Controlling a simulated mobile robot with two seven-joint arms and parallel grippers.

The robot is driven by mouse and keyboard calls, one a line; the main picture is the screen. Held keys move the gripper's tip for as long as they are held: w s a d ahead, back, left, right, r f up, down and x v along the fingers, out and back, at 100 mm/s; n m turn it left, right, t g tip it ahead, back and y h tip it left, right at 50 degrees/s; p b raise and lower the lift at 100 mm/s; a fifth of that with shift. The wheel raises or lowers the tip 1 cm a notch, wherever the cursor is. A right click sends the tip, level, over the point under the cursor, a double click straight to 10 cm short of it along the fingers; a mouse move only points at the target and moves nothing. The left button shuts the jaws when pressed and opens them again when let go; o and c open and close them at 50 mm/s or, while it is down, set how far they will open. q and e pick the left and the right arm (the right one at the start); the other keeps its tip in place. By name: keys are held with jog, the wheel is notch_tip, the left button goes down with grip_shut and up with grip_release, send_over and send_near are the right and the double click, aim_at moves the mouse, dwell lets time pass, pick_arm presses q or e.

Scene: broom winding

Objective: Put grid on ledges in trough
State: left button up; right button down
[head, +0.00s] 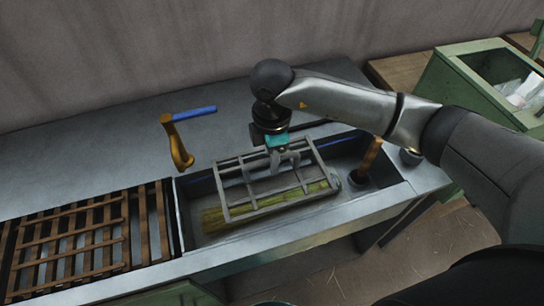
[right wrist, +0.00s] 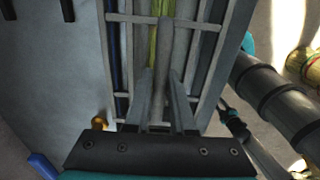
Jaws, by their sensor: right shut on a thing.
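The grid (head: 247,180), a grey metal frame with crossbars, is over the long metal trough (head: 183,220) in the head view. My right gripper (head: 284,160) is shut on the grid's middle handle from above. The right wrist view shows the fingers (right wrist: 162,95) on both sides of this handle and the grid's bars (right wrist: 195,24) beyond. A yellow-green straw bundle (head: 213,220) lies in the trough under the grid. I cannot tell whether the grid touches the ledges, which are partly hidden. My left gripper is out of view.
A brass crank (head: 178,145) with a blue handle (head: 195,113) stands behind the trough. Wooden slatted racks (head: 75,235) lie left of it. A wooden-handled tool (head: 371,155) stands at the trough's right end. A green bin (head: 470,80) is at far right.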

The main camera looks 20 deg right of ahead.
jog(key=shift+f+b, duration=2.7)
jog(key=shift+f, duration=0.5)
jog(key=shift+f+b, duration=1.15)
jog(key=shift+f, duration=0.95)
jog(key=c, duration=0.7)
grip_release()
jog(key=shift+f, duration=0.1)
